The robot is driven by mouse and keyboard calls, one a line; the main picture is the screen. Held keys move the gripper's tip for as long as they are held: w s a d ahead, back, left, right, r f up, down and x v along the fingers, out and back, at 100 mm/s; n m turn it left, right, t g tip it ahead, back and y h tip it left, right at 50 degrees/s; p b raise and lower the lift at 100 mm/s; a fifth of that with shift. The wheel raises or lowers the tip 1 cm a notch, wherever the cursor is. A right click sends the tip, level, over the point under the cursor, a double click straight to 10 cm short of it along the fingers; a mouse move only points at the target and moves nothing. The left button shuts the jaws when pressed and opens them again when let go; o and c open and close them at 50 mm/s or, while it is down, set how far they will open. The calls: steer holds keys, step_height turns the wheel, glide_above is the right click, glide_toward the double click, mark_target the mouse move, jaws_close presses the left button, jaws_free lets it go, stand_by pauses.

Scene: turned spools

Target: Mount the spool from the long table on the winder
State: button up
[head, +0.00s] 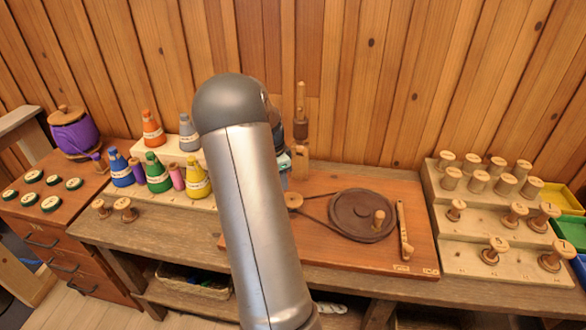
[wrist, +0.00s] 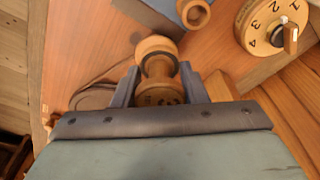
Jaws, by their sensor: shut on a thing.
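In the wrist view my gripper (wrist: 157,84) is shut on a turned wooden spool (wrist: 157,50), with one finger on each side of it. The spool's round end sticks out beyond the fingertips, and its lower part is partly hidden between them. In the head view my arm hides most of the gripper and the held spool. The winder (head: 362,215) sits on a reddish board on the long table (head: 190,229). It has a dark wheel with a knob, a belt and a small pulley (head: 293,201). Whether the spool touches the winder cannot be told.
A stepped rack (head: 470,225) with several spools is at the right, beside coloured bins. A numbered dial (wrist: 272,25) shows in the wrist view. A plank wall closes the back.

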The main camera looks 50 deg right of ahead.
steer(key=s+d+m, duration=0.2)
steer(key=d, duration=0.1)
steer(key=shift+s+d, duration=0.15)
steer(key=shift+s, duration=0.1)
steer(key=shift+f+b, duration=1.55)
steer(key=shift+f, duration=1.1)
steer(key=shift+w, duration=0.1)
